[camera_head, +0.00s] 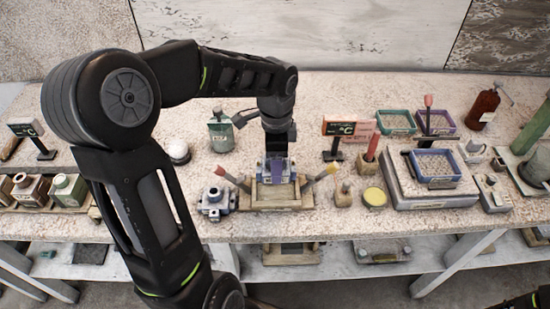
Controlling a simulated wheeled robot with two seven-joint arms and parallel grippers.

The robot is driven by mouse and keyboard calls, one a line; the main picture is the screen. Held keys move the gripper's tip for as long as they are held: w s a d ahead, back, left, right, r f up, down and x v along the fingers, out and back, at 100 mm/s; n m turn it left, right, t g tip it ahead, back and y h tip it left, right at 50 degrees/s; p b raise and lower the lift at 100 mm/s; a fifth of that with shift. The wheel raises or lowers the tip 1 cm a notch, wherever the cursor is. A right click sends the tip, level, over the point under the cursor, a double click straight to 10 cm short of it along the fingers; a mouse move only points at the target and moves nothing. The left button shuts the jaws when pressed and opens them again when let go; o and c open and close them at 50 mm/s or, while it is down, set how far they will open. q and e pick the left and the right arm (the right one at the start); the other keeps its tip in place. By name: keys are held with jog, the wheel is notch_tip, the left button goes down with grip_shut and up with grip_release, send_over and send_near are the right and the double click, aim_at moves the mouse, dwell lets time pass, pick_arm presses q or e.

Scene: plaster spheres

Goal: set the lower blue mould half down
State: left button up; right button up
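A blue-violet piece (277,175), which looks like the lower blue mould half, is at a wooden frame (276,205) at the middle of the table's front. My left gripper (278,157) points straight down at this piece, with its fingertips against or around it. The fingers are small and dark here, so I cannot tell whether they grip it. I also cannot tell whether the piece rests on the frame's floor. My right gripper is out of view.
A grey-blue clamp-like block (215,202) stands close left of the frame. Red-tipped and yellow-tipped handles flank the frame. A wooden block (343,194) and a yellow-topped round tin (374,197) stand right of it. A blue tray (436,181) sits on a scale further right.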

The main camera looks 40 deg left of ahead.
pick_arm(q)
jog(key=shift+f+b, duration=2.05)
jog(key=shift+f, duration=0.7)
jog(key=shift+f+b, duration=0.8)
jog(key=shift+f, duration=0.5)
jog(key=o, duration=1.7)
jog(key=shift+c, duration=0.2)
jog(key=shift+r, duration=0.1)
jog(key=shift+r+p, duration=1.65)
jog(key=shift+r, duration=0.3)
